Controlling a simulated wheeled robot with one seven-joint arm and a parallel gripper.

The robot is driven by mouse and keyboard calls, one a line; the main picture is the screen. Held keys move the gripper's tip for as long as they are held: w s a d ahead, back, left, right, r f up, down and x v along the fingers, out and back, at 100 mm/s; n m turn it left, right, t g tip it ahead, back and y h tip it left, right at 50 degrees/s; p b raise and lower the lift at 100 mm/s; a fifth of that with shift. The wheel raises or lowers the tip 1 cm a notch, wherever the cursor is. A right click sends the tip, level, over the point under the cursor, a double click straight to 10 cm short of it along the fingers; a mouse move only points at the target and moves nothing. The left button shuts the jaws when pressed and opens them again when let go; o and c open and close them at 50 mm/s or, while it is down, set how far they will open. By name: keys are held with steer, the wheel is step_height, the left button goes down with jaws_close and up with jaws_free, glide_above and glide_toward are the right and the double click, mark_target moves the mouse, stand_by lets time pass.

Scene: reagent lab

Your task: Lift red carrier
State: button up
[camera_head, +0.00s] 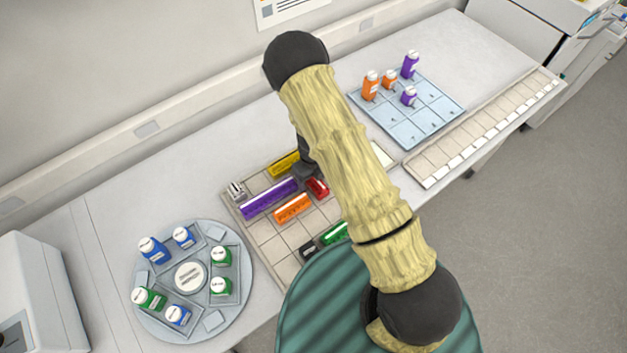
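The red carrier (317,187) is a small red block on the beige gridded tray (265,232) in the middle of the bench. It lies right of the purple carrier (269,198) and above the orange carrier (292,208) in the picture. My arm passes over its right side and hides part of it. My gripper (306,169) shows only as a dark shape at the arm's left edge, just above the red carrier. Its fingers are mostly hidden, so I cannot tell whether it is open or touching the carrier.
A yellow carrier (284,163), a green carrier (335,232) and a small black piece (308,250) share the tray. A round grey carousel (243,287) with several bottles stands at left. A pale blue grid plate (428,129) with several bottles is at back right, beside a long beige rack (420,172).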

steer(key=c, duration=1)
steer(key=shift+c, duration=0.2)
step_height(320, 180, up, 10)
steer(key=shift+b, duration=0.85)
